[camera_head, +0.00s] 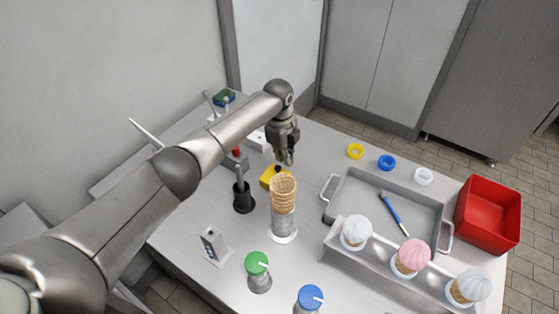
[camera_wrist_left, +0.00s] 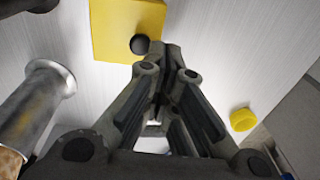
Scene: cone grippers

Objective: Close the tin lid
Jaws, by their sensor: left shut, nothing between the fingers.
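A yellow square piece with a black ball knob (camera_head: 268,180), which looks like the tin or its lid, is on the table just behind the cone stack. In the left wrist view the yellow piece (camera_wrist_left: 112,30) fills the upper middle, with the knob (camera_wrist_left: 140,44) near its lower edge. I cannot tell how far the lid is open. My left gripper (camera_head: 287,161) points down just behind it. In the left wrist view the gripper's fingertips (camera_wrist_left: 172,57) are together and empty, close beside the knob. My right gripper is not in view.
A tall stack of cones (camera_head: 283,190) on a metal stand rises close by, with a black cup (camera_head: 243,200) to its left. A grey tray (camera_head: 360,190), a cone rack and a red bin (camera_head: 488,216) occupy the right. Yellow, blue and white rings lie behind the tray.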

